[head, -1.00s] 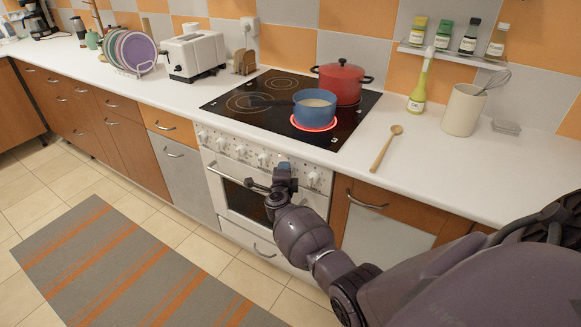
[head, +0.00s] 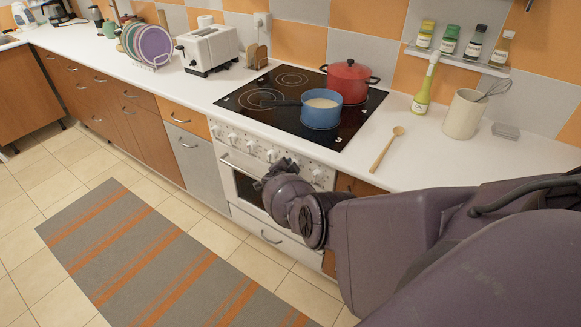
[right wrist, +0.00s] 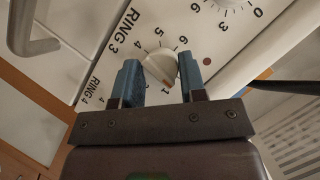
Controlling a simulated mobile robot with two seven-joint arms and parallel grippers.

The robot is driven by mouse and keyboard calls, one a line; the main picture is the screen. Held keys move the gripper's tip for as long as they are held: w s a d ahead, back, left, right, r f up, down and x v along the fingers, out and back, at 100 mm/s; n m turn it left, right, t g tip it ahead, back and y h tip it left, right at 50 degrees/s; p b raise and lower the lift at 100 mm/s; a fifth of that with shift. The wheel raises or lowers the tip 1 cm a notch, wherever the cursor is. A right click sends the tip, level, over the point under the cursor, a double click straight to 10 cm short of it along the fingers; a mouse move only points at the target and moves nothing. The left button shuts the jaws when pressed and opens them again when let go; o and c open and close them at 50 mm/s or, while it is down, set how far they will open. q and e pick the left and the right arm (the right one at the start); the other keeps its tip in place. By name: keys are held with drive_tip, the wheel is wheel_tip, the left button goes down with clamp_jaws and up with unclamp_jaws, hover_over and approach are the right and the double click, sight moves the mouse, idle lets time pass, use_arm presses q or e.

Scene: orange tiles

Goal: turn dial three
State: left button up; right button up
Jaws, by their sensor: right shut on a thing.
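In the right wrist view, a pale round dial (right wrist: 160,68) sits on the white oven panel, with a number scale around it and the label RING 3 beside it. My right gripper (right wrist: 159,64) is shut on this dial, one blue finger on each side. A small orange mark on the dial's edge lies near the 1. In the head view, my right arm (head: 310,215) reaches to the oven front and its hand hides the gripped dial. My left gripper is not in view.
A blue pot (head: 321,111) and a red lidded pot (head: 349,81) stand on the black cooktop (head: 265,122). No ring glows. Other dials (head: 271,155) line the panel. A wooden spoon (head: 386,150) lies on the counter to the right. A striped mat (head: 150,255) covers the floor.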

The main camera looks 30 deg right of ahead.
drive_tip(key=shift+f+g, duration=0.1)
drive_tip(key=shift+g, duration=0.2)
drive_tip(key=shift+s+n, duration=0.1)
drive_tip(key=shift+n, duration=0.2)
drive_tip(key=o, duration=0.9)
drive_tip(key=shift+d, duration=0.1)
